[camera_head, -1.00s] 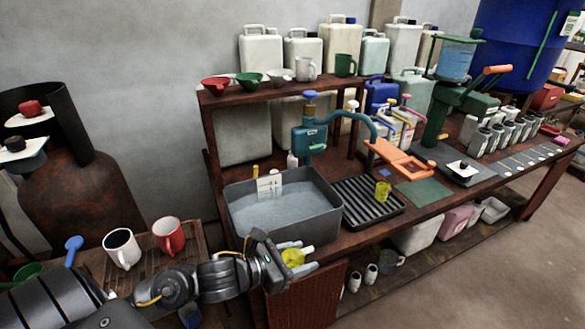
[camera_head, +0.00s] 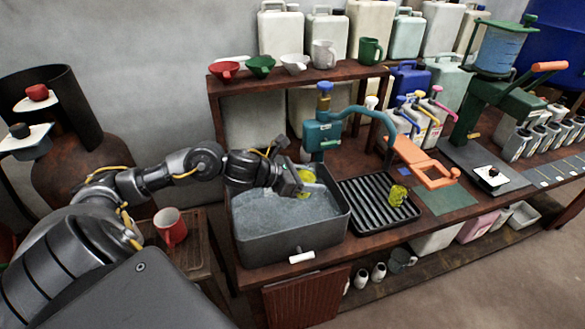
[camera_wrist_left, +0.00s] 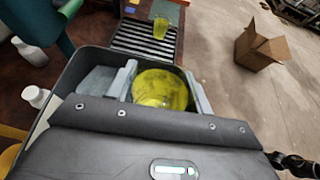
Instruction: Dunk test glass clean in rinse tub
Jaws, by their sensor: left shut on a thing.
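My left gripper (camera_head: 303,184) is shut on a yellow test glass (camera_head: 307,174), over the grey rinse tub (camera_head: 290,245). In the left wrist view the glass (camera_wrist_left: 160,88) sits between the two pale fingers, its round end facing the camera. The tub holds greyish water (camera_head: 275,218). The gripper covers part of the glass, and I cannot tell whether the glass touches the water. A second yellow glass (camera_head: 398,194) stands on the black drain rack (camera_head: 372,208) to the right of the tub. My right gripper is not in view.
A shelf (camera_head: 290,80) with bowls and mugs is behind.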

